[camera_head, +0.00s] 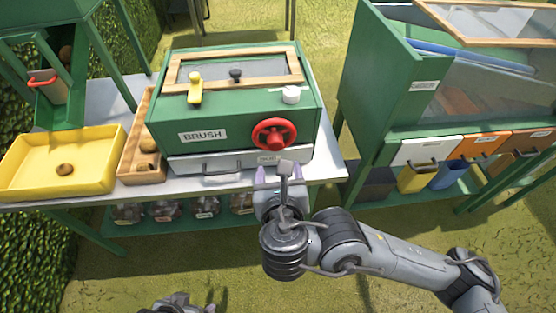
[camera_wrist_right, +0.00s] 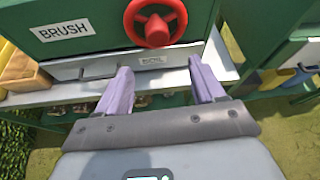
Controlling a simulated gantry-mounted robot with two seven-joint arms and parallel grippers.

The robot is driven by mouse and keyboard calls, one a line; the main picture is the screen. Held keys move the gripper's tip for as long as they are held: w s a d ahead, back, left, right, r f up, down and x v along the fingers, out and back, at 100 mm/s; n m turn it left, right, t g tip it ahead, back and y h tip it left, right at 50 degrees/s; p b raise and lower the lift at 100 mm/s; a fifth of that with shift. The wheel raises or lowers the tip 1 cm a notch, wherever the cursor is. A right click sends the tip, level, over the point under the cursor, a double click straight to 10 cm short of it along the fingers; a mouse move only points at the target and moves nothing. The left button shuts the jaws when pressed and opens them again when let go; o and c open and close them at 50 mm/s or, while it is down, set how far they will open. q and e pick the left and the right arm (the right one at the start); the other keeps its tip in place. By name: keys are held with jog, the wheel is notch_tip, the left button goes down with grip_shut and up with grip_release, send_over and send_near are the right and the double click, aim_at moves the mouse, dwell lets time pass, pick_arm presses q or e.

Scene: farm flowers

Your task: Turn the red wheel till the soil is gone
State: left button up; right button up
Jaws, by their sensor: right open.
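The red wheel (camera_head: 274,134) is mounted on the front right of the green brush box (camera_head: 225,118), which stands on a grey table. It also shows at the top of the right wrist view (camera_wrist_right: 156,22). My right gripper (camera_head: 279,172) is open and empty, in front of the table edge and just below the wheel, apart from it. In the right wrist view its two purple fingers (camera_wrist_right: 160,88) stand apart, pointing towards the box's drawer. My left gripper (camera_head: 178,305) shows only partly at the bottom edge. Soil cannot be made out through the box's lid window (camera_head: 215,73).
A white drawer (camera_head: 215,164) with a handle sits under the wheel. A yellow tray (camera_head: 95,177) and a wooden tray (camera_head: 145,172) stand left of the box, each holding round brown items. A green cabinet (camera_head: 385,75) stands to the right. Jars (camera_head: 165,211) sit on the lower shelf.

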aim_at(276, 146)
jog(key=b+x, duration=0.2)
jog(key=x, duration=0.2)
jog(key=b+x, duration=0.2)
jog(key=x, duration=0.3)
jog(key=shift+w+a, duration=0.25)
jog(key=shift+w+f+b, duration=0.1)
jog(key=shift+w+b, duration=0.3)
jog(key=shift+w, duration=0.3)
jog(key=c, duration=1)
jog(key=shift+c, duration=0.2)
